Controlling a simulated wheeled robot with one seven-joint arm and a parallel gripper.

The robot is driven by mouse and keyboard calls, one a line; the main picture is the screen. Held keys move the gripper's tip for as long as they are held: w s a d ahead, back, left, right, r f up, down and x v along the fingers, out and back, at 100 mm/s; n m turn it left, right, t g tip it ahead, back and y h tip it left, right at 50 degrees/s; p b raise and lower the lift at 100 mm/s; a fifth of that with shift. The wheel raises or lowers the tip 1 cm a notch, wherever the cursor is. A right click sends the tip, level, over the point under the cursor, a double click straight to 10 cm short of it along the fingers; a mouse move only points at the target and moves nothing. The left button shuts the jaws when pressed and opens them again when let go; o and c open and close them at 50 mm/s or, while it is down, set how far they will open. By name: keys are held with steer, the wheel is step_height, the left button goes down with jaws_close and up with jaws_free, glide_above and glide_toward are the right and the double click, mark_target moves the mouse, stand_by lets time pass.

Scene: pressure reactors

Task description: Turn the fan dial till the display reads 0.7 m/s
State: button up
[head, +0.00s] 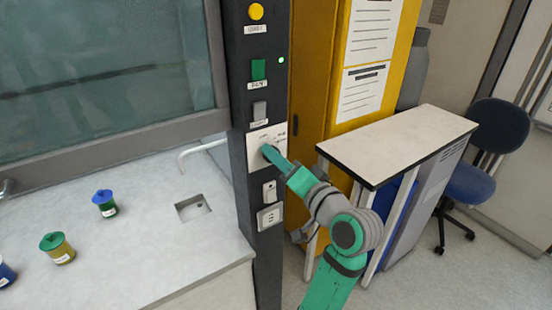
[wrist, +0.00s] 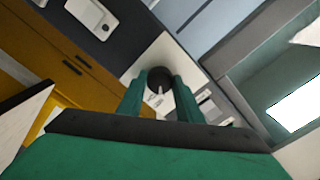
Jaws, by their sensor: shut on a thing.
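The fan dial (wrist: 159,80) is a dark round knob with a light pointer mark, set on a white panel (head: 257,159) on the dark control column. My gripper (head: 270,152) reaches the panel from the right and hides most of the dial in the head view. In the wrist view my gripper's two green fingers (wrist: 158,97) stand on either side of the dial, shut on it. A grey display area (wrist: 208,104) shows beside the right finger on the panel, partly covered. Its reading is too small to make out.
Above the panel on the column are a grey switch (head: 260,111), a green switch (head: 258,69) and a yellow button (head: 256,11). Below are a light switch (head: 270,191) and a socket (head: 270,217).

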steer(key=shift+s+m, duration=0.1)
steer(key=shift+m, duration=0.2)
steer(key=o, duration=1)
steer(key=shift+o, duration=0.2)
steer(key=v, duration=1)
steer(key=shift+s+d, duration=0.25)
steer(key=shift+s, duration=0.05)
steer(key=shift+f, duration=0.1)
